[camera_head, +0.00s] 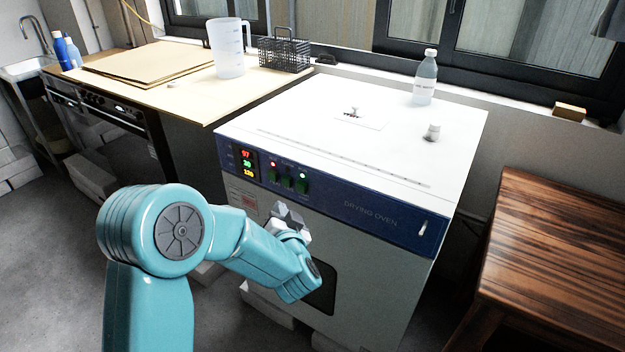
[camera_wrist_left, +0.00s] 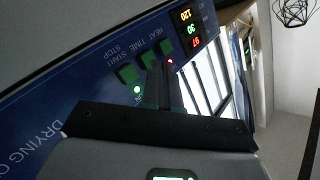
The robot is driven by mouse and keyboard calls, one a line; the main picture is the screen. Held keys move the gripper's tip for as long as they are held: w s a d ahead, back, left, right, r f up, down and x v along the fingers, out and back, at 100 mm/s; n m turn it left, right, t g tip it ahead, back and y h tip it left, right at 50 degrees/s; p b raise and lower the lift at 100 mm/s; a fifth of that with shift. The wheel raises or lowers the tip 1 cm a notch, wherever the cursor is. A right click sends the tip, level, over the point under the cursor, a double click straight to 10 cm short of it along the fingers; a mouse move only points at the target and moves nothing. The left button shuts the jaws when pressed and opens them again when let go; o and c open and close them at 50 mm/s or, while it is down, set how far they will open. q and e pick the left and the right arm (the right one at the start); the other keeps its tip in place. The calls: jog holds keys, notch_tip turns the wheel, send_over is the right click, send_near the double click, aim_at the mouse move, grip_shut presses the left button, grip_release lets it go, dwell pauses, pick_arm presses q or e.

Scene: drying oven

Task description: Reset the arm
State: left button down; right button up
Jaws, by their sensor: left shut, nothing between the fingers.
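My left arm, teal, comes in from the lower left in the head view. Its left gripper (camera_head: 287,213) is shut and empty, in front of the drying oven's (camera_head: 400,125) blue control panel (camera_head: 375,213), just below the green buttons. In the left wrist view the shut fingers (camera_wrist_left: 158,75) point at the panel near the green buttons (camera_wrist_left: 128,73) and lit indicators. I cannot tell whether the fingertips touch the panel. The display (camera_head: 246,162) shows red, green and yellow digits. My right gripper is not in view.
A clear bottle (camera_head: 425,80) stands on the oven top, with small metal fittings near it. A wooden table (camera_head: 560,235) is at the right. A bench on the left holds a plastic jug (camera_head: 228,52) and a black wire basket (camera_head: 285,54). Grey floor lies at the lower left.

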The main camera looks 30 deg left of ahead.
pick_arm(q)
jog(key=s+d+f+m+g+h+p, duration=0.2)
jog(key=s+d+f+h+p, duration=0.25)
jog(key=d+f, duration=0.2)
jog(key=s+d+f+m+g+h+p, duration=0.1)
jog(key=s+d+f+g+h+p, duration=0.1)
jog(key=s+d+f+h+p, duration=0.45)
jog(key=s+d+f+n+g+h, duration=0.1)
jog(key=s+d+f+g, duration=0.1)
jog(key=s, duration=0.3)
jog(key=s+d+f+n+g+h, duration=0.1)
jog(key=s+d+f+g, duration=0.2)
jog(key=s+d, duration=0.1)
jog(key=s+d+f+n+g+h+b, duration=0.1)
jog(key=s+d+f+n+g, duration=0.1)
jog(key=s, duration=0.5)
jog(key=shift+d+f+g+h, duration=0.2)
jog(key=shift+d+g+h, duration=0.25)
jog(key=shift+d, duration=0.45)
jog(key=shift+a, duration=0.1)
